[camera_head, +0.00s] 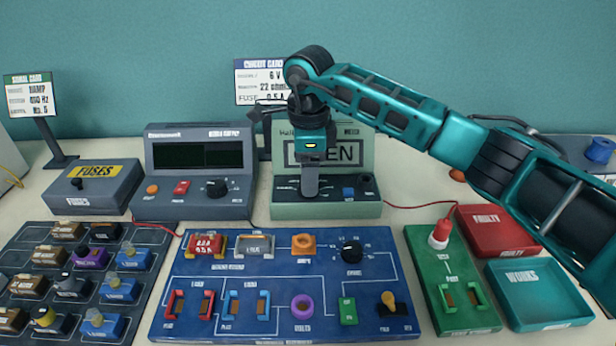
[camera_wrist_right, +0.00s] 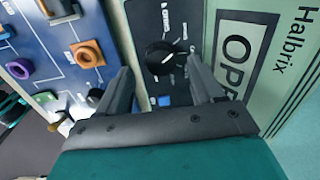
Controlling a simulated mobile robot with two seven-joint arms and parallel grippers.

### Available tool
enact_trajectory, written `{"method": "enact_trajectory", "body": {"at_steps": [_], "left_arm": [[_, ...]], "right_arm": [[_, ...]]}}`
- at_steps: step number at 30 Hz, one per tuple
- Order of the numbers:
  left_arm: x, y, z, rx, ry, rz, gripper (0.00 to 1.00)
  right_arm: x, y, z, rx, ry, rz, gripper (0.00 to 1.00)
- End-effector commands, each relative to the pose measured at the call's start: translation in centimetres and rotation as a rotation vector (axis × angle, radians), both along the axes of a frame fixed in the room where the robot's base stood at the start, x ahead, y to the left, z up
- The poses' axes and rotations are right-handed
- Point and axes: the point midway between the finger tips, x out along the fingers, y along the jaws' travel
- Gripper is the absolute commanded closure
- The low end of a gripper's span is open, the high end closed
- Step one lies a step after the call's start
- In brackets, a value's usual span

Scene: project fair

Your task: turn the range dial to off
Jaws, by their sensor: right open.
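The range dial (camera_wrist_right: 160,58) is a round black knob with small white labels around it, on the dark panel of the pale green Halbrix meter (camera_head: 285,160). My right gripper (camera_head: 310,192) points down over the meter's front panel and hides the dial in the head view. In the right wrist view my right gripper (camera_wrist_right: 159,78) is open, its fingers on either side of the dial. I cannot tell whether they touch it, or which label it points at. The meter's screen (camera_wrist_right: 243,50) reads OPEN, partly covered. My left gripper is not in view.
A bench supply (camera_head: 193,205) stands left of the meter. The blue circuit board (camera_head: 270,275), with its own black knob (camera_head: 352,250), lies in front. A green test board (camera_head: 460,318), red tray (camera_head: 485,240) and teal tray (camera_head: 535,300) are right. A card (camera_head: 258,90) stands behind.

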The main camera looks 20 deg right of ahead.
Motion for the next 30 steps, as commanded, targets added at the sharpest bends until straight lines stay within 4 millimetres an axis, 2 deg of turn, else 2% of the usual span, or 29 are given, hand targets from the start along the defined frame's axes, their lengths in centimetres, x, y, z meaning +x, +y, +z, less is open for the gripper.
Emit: {"method": "enact_trajectory", "body": {"at_steps": [6,16,30], "left_arm": [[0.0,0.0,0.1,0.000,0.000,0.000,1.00],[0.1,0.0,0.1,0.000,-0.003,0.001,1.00],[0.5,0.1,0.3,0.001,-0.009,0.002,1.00]], "right_arm": [[0.1,0.0,-2.0,0.001,0.001,0.001,0.33],[0.1,0.0,-2.3,0.002,0.000,0.001,0.34],[0.1,0.0,-2.2,0.002,0.000,0.001,0.79]]}}
